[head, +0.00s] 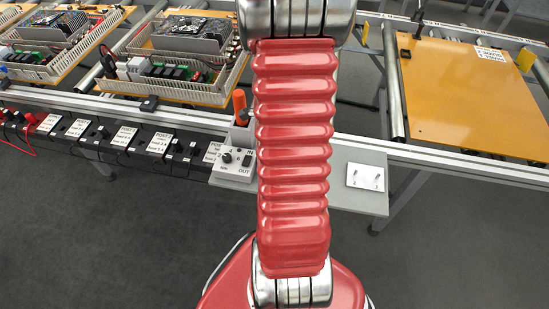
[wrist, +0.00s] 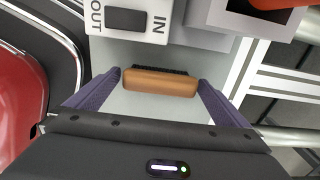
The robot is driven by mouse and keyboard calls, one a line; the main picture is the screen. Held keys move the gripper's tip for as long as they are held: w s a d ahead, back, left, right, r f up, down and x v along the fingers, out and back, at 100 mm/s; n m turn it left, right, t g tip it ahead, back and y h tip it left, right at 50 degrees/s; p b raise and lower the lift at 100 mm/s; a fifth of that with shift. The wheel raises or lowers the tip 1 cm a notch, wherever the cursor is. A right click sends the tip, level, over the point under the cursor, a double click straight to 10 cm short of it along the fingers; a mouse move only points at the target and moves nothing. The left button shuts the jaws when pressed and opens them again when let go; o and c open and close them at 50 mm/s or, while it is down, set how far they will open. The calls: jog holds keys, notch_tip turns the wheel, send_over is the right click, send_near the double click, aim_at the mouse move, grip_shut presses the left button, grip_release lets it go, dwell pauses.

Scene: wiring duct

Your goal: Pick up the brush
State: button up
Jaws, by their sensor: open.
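The brush (wrist: 160,83) shows in the wrist view as a wooden block with dark bristles along its far edge. It lies on a light grey shelf (wrist: 150,107). My gripper (wrist: 160,82) is open, with one purple finger on each side of the brush. The fingertips are near the brush's two ends; I cannot tell whether they touch it. In the head view my red arm hides the brush and my gripper. The grey shelf (head: 340,195) shows to the right of my arm there.
A switch box (head: 235,163) marked IN and OUT stands just beyond the brush. An orange object (head: 240,105) rises behind it. A white plate (head: 366,177) lies on the shelf's right part. A metal rail (head: 440,157) runs behind the shelf.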

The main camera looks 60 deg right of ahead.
jog(key=shift+c, duration=0.4)
jog(key=c, duration=0.9)
jog(key=shift+r, duration=5)
jog(key=o, duration=0.5)
jog(key=c, duration=0.3)
jog(key=shift+c, duration=0.2)
jog(key=shift+s, duration=0.1)
